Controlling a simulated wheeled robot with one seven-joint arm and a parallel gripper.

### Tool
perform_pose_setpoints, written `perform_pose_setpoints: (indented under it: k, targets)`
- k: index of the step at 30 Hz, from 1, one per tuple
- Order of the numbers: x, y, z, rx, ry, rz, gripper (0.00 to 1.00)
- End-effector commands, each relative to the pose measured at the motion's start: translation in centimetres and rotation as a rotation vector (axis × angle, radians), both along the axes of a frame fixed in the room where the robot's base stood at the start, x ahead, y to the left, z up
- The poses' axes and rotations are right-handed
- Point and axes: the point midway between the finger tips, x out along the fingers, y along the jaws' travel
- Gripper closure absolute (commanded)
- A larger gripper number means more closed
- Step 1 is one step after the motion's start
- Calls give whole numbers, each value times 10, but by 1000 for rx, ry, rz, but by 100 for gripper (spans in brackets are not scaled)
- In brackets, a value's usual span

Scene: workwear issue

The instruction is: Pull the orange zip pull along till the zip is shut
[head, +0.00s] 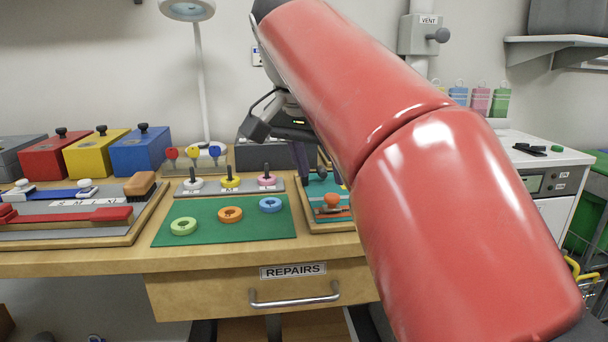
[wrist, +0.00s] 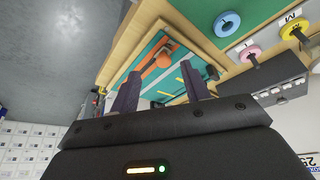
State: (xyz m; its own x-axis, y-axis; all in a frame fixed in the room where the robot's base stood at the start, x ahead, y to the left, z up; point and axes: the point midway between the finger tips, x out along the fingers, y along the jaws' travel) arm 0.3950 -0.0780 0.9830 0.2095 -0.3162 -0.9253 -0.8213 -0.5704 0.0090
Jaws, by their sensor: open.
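The orange zip pull (head: 332,200) is a round knob near the front of a teal panel (head: 316,187) in a wooden tray, right of the green mat. In the wrist view the orange pull (wrist: 163,60) shows beyond my fingertips, at one end of the panel, with a line running along the panel from it. My gripper (wrist: 160,73) is open and empty, its two dark fingers apart above the panel. In the head view my gripper (head: 326,174) is behind the pull, partly hidden by my red arm. The arm also hides the panel's right side.
A green mat (head: 200,233) with green, orange and blue rings lies left of the tray, with a grey peg strip (head: 208,186) behind it. A brush (head: 139,184) and coloured boxes stand further left. A drawer marked REPAIRS (head: 280,285) is below the bench edge.

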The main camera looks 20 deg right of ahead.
Motion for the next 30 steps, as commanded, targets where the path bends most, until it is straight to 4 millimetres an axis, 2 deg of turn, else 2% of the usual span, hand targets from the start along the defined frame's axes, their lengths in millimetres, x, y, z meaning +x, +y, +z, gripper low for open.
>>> perform_pose_setpoints:
  k: [3, 6, 19, 24, 30]
  targets:
    - [4, -5, 13, 1, -6, -78, 53]
    - [5, -7, 13, 1, -7, -104, 53]
    - [16, -27, -44, 2, -6, -104, 53]
    - [18, -31, -54, 1, -8, -102, 53]
    - [19, -32, -55, 1, -9, -101, 53]
